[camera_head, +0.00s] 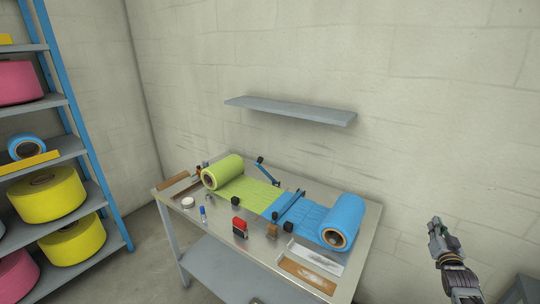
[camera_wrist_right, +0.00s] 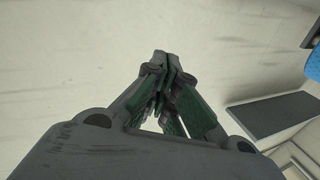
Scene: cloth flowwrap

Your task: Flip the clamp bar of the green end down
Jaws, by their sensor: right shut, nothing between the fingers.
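On the steel table, a green roll (camera_head: 222,171) lies at the left with its green web end (camera_head: 245,192) spread flat toward the middle. A blue roll (camera_head: 342,222) lies at the right, its blue web end (camera_head: 299,210) meeting the green one. A blue clamp bar (camera_head: 268,171) stands raised and tilted behind the green end. A second blue bar (camera_head: 288,206) lies down across the blue end. My right gripper (camera_head: 435,222) is off the table to the right, pointing up, shut and empty; its closed fingers show in the right wrist view (camera_wrist_right: 166,62). My left gripper is not in view.
The table (camera_head: 215,222) also holds a red and black object (camera_head: 240,227), a blue marker (camera_head: 203,214), a white round item (camera_head: 188,202) and a white tray (camera_head: 316,257). A grey wall shelf (camera_head: 290,110) hangs above. A blue rack (camera_head: 75,130) with large rolls stands left.

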